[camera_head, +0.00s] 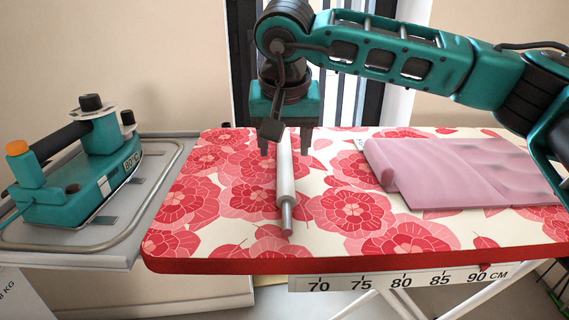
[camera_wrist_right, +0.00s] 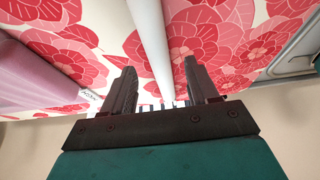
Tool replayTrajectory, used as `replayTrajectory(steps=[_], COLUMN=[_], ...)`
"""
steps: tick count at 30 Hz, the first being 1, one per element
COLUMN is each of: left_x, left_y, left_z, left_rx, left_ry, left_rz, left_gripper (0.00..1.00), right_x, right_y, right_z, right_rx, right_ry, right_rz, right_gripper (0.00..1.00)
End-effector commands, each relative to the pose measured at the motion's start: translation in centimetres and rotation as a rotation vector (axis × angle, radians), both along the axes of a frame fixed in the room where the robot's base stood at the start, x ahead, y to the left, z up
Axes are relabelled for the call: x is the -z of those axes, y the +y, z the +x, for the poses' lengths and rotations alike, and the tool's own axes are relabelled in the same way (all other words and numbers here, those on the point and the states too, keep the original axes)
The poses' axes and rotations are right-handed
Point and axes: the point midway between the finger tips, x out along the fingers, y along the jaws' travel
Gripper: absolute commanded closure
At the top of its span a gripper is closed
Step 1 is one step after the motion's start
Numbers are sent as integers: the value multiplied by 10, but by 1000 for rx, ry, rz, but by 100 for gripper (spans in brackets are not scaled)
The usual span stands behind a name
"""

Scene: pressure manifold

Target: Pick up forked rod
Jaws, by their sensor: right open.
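The rod (camera_head: 286,185) is white with a grey narrower near tip. It lies lengthwise on the flowered board, pointing toward the front edge. No fork shows clearly; its far end is hidden by my gripper. My right gripper (camera_head: 285,149) is over the rod's far part, fingers pointing down, open, one finger on each side of it. In the right wrist view the rod (camera_wrist_right: 151,40) runs between the open fingers of the gripper (camera_wrist_right: 158,68), with gaps on both sides. I cannot tell how far the fingertips are above the board. My left gripper is not in view.
The red-edged ironing board (camera_head: 215,255) carries a folded pink cloth (camera_head: 450,175) on the right. A teal iron (camera_head: 85,185) stands on a grey tray (camera_head: 120,250) at left. A centimetre scale (camera_head: 400,280) runs along the front. The board left of the rod is clear.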

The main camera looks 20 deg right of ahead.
Motion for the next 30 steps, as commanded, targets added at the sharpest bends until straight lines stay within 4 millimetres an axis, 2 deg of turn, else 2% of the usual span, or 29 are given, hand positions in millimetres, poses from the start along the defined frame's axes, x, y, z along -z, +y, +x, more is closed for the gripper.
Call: replayTrajectory(steps=[1, 5, 12, 30], left_x=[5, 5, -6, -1], left_y=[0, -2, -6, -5], left_z=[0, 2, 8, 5], left_rx=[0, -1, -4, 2], left_ry=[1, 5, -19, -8], left_rz=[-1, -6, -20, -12], left_gripper=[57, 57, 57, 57], right_x=[12, 27, 29, 29], right_y=[-3, -4, -4, -4], right_z=[3, 10, 11, 11], right_rx=[3, 3, 1, 1], right_ry=[3, 2, 0, 1], right_rz=[0, 0, 0, 1], right_gripper=[41, 41, 41, 97])
